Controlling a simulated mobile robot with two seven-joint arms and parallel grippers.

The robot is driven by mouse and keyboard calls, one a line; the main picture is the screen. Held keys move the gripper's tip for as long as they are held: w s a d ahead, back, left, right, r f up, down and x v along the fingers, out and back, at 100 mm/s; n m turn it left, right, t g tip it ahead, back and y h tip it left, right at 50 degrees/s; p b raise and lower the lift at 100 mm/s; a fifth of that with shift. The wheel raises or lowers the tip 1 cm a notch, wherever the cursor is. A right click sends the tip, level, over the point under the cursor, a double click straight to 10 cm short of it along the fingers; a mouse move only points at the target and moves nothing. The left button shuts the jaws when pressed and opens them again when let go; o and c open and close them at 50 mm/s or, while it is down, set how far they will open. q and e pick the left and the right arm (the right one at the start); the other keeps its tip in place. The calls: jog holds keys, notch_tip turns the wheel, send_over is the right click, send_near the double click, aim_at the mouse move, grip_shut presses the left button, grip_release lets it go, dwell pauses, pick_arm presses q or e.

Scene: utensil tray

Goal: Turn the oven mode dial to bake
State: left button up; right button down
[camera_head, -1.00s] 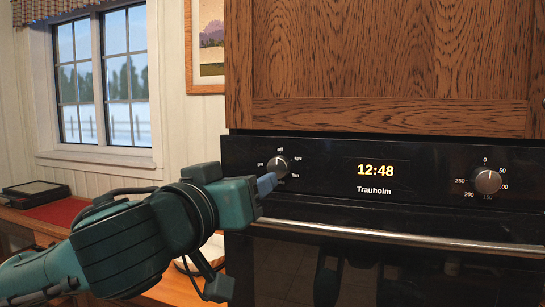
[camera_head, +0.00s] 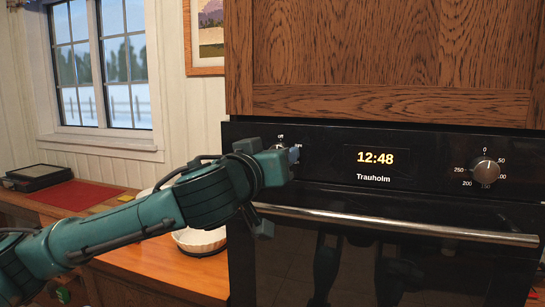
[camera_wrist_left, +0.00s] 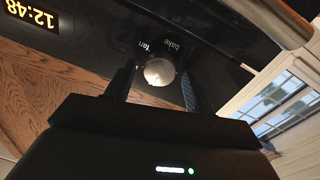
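The oven mode dial (camera_wrist_left: 159,71) is a round silver knob on the black control panel. In the left wrist view it sits between my left gripper's two dark fingers, with a small gap on either side. The words "bake" and "fan" show on the panel beside it. In the head view my left gripper (camera_head: 293,156) is at the panel and hides the dial; only the "off" mark and part of another label show. My left gripper is open around the dial. Which mode the dial points to cannot be told. My right gripper is not in view.
The oven display (camera_head: 375,162) reads 12:48. A temperature dial (camera_head: 485,171) is at the panel's right. The oven door handle (camera_head: 390,225) runs below the panel. A wooden cabinet (camera_head: 390,60) is above. A white dish (camera_head: 200,240) sits on the wooden counter at left.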

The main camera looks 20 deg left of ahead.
pick_arm(q)
jog(key=c, duration=0.9)
jog(key=shift+o, duration=0.2)
